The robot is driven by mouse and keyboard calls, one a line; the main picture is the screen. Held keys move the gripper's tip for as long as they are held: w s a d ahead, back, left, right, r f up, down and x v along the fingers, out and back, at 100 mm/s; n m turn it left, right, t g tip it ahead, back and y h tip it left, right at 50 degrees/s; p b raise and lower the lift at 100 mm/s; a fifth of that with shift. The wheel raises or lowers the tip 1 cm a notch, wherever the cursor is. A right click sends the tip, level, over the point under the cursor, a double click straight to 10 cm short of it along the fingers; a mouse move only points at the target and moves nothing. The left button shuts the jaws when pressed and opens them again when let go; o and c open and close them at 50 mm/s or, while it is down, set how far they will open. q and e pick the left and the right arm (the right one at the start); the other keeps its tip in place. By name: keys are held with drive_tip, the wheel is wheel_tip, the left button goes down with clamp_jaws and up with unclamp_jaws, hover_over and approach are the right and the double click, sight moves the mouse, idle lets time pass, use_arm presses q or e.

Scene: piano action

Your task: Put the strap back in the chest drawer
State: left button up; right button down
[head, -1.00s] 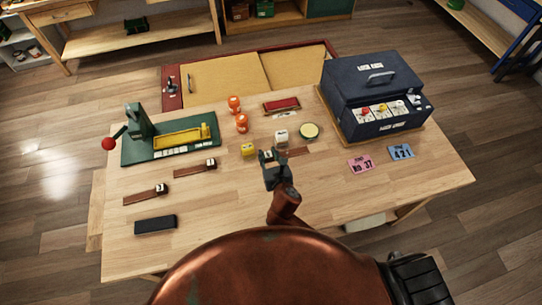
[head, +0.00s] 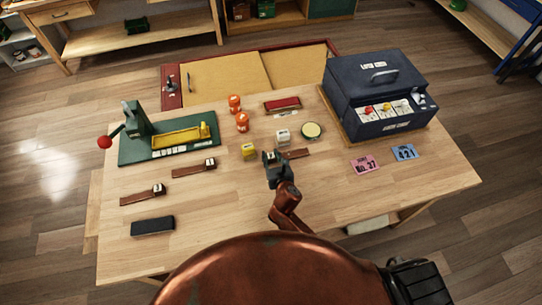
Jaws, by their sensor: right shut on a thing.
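My right gripper (head: 272,158) is low over the middle of the table and is shut on a brown strap (head: 295,153). The strap sticks out to the right of the fingers, and its other end is hidden by the gripper. Whether it touches the table is hard to tell. Two similar brown straps with pale pieces lie at the left, one nearer the front (head: 138,198) and one further back (head: 190,170). The dark blue chest (head: 372,72) stands at the back right. Its front shows a shallow section with red, yellow and white pieces. My left gripper is out of view.
Close to the gripper are a yellow block (head: 249,151), a white block (head: 283,136) and a round yellow-green disc (head: 312,130). Pink (head: 364,163) and blue (head: 404,152) cards lie before the chest. A black block (head: 153,225) lies front left. The front right is clear.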

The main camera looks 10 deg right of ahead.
drive_tip(key=shift+f, duration=0.1)
drive_tip(key=c, duration=1.9)
unclamp_jaws()
drive_tip(key=shift+c, duration=0.2)
drive_tip(key=o, duration=0.4)
